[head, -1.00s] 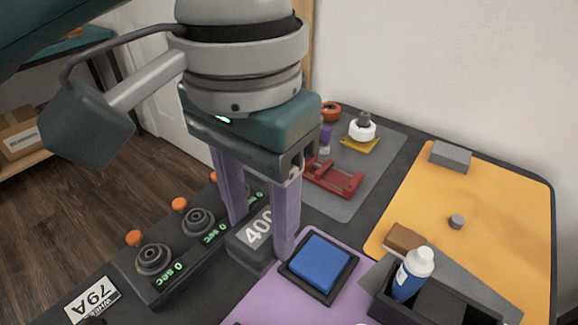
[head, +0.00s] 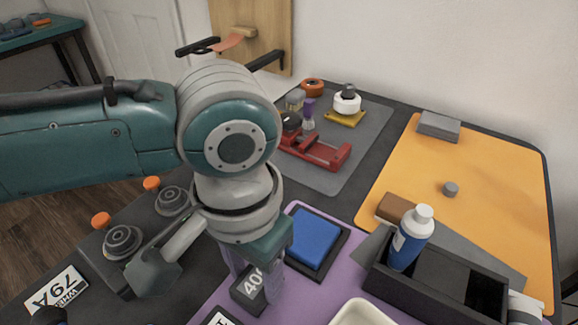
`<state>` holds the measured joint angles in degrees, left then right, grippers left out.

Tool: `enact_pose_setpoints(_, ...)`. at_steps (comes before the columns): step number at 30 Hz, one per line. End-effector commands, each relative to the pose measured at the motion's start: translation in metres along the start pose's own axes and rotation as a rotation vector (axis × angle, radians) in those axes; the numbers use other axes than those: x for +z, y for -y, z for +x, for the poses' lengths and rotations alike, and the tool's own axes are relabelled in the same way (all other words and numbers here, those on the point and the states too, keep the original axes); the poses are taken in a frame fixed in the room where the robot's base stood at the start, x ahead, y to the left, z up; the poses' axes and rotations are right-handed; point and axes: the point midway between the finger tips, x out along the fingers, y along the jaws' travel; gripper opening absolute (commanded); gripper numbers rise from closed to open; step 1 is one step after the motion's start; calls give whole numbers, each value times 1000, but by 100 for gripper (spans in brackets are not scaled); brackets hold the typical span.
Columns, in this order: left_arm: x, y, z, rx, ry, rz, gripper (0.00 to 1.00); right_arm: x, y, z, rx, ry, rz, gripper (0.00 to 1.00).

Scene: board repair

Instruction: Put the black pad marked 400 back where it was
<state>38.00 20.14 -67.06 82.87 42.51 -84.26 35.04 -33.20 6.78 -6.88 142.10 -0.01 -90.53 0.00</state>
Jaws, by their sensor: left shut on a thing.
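The black pad marked 400 (head: 248,294) is a dark block with a pale label, and the left gripper partly hides it. My left gripper (head: 254,284) points down with its two purple fingers shut on the pad. The pad is over the left part of the purple mat (head: 349,262), just in front of the blue pad in a black frame (head: 314,239). I cannot tell whether the pad touches the mat.
A black caddy (head: 378,285) with a blue-and-white bottle (head: 410,240) stands to the right. A pale tray (head: 362,312) is at the front edge. Dials with orange knobs (head: 123,241) are at left. The orange mat (head: 492,190) is mostly clear; a red device (head: 320,153) stands behind.

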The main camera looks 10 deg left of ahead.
Motion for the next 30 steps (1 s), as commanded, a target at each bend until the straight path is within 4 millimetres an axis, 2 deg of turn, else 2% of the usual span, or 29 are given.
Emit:
enact_pose_setpoints(8, 0, 0, 3, 1, 0, 0, 7, 0, 0, 1, 0, 0, 0, 50)
enact_pose_setpoints(9, 0, 0, 2, 1, -1, 0, 56, 0, 0, 0, 1, 0, -1, 50)
enact_pose_setpoints(16, 0, 0, 2, 0, 0, 0, 81, 0, -1, 0, 2, 0, -2, 50)
enact_pose_setpoints(25, 0, 0, -2, -1, -1, 1, 81, 0, -1, -1, 2, 1, -3, 50)
enact_pose_setpoints(30, -1, 0, -30, 1, -3, 2, 81, -4, -1, -13, 2, 1, -3, 50)
